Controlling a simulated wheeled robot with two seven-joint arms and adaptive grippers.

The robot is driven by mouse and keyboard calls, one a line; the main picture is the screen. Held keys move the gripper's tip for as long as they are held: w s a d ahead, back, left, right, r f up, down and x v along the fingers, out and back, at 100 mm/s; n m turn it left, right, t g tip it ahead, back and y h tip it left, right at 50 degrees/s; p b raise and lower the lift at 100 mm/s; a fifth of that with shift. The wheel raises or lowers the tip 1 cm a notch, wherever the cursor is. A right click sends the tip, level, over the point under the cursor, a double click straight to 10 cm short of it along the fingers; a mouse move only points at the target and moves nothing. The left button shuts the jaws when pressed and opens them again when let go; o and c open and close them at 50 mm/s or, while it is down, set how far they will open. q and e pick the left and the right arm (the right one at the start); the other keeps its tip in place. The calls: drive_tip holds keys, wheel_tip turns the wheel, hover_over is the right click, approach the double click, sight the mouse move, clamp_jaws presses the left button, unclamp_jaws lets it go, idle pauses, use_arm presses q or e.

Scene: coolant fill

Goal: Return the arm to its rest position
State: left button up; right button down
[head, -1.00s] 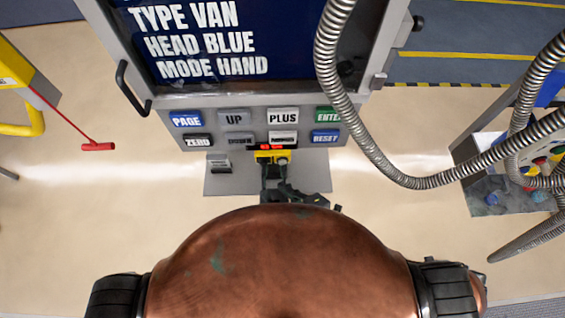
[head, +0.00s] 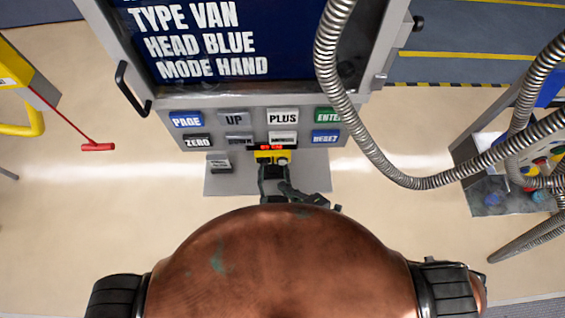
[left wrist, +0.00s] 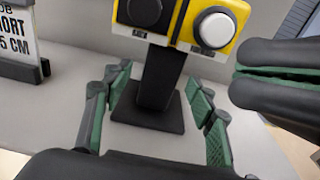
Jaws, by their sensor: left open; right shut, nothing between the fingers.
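My left gripper (head: 271,173) is open, just below the yellow button box (head: 265,155) in the head view. In the left wrist view its green-padded fingers (left wrist: 157,84) appear on either side of the box's black post and foot (left wrist: 148,115), with visible gaps. I cannot tell whether the post is between them in depth. The box (left wrist: 222,44) shows a white round button and a dark one. My right gripper (head: 306,197) is shut and empty, lower and right of the left one. It also shows at the right of the left wrist view (left wrist: 280,75).
A console with a screen (head: 215,45) and labelled keys (head: 282,117) stands ahead. A small sign (left wrist: 18,42) stands on the grey shelf (head: 222,187). Metal hoses (head: 430,180) hang at the right. Floor on the left is clear.

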use_arm(q)
drive_tip(key=s+r, duration=0.1)
drive_tip(key=s, duration=0.8)
drive_tip(key=shift+s, duration=0.3)
